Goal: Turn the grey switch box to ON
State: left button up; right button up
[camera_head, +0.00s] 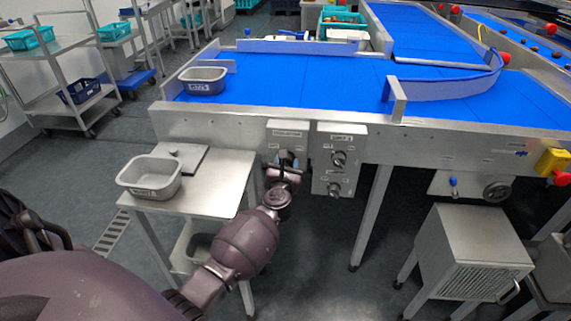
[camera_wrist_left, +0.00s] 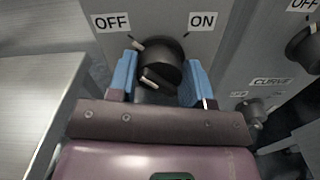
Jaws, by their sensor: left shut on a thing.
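The grey switch box (camera_head: 287,132) is mounted on the front of the conveyor table, left of a second control box. In the left wrist view its face (camera_wrist_left: 167,18) carries the labels OFF on the left and ON on the right. Its black round knob (camera_wrist_left: 160,65) has a white mark at its upper left, toward OFF, and another white bar lower on its front. My left gripper (camera_wrist_left: 159,80) is shut on the knob, one blue fingertip on each side. In the head view my left gripper (camera_head: 285,166) hides most of the knob. My right gripper is out of view.
The second control box (camera_head: 339,146) with more knobs stands close on the right. A steel side table (camera_head: 215,185) with a grey tub (camera_head: 150,188) is left of my left forearm. The blue conveyor (camera_head: 300,80) lies above and behind the boxes.

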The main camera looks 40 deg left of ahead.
pick_arm(q)
jog(key=shift+r+m+p, duration=0.2)
jog(key=shift+m+p, duration=0.45)
jog(key=shift+m, duration=0.55)
jog(key=shift+w+d+m+p, duration=0.1)
jog(key=shift+m+p, duration=0.3)
jog(key=shift+m, duration=0.5)
jog(key=m+p, duration=0.1)
jog(key=m, duration=0.2)
jog(key=shift+m, duration=0.3)
jog(key=m+p, duration=0.1)
jog(key=m, duration=0.2)
jog(key=shift+f+m, duration=0.1)
jog(key=shift+m, duration=0.2)
jog(key=m+p, duration=0.1)
jog(key=m, duration=0.2)
jog(key=shift+f, duration=0.1)
jog(key=shift+f+m+p, duration=0.1)
jog(key=shift+m+p, duration=0.4)
jog(key=shift+m, duration=0.9)
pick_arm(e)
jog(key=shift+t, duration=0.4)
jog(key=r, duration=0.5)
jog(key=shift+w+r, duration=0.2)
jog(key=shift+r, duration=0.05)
pick_arm(q)
jog(key=shift+f+m, duration=0.1)
jog(key=shift+m, duration=0.3)
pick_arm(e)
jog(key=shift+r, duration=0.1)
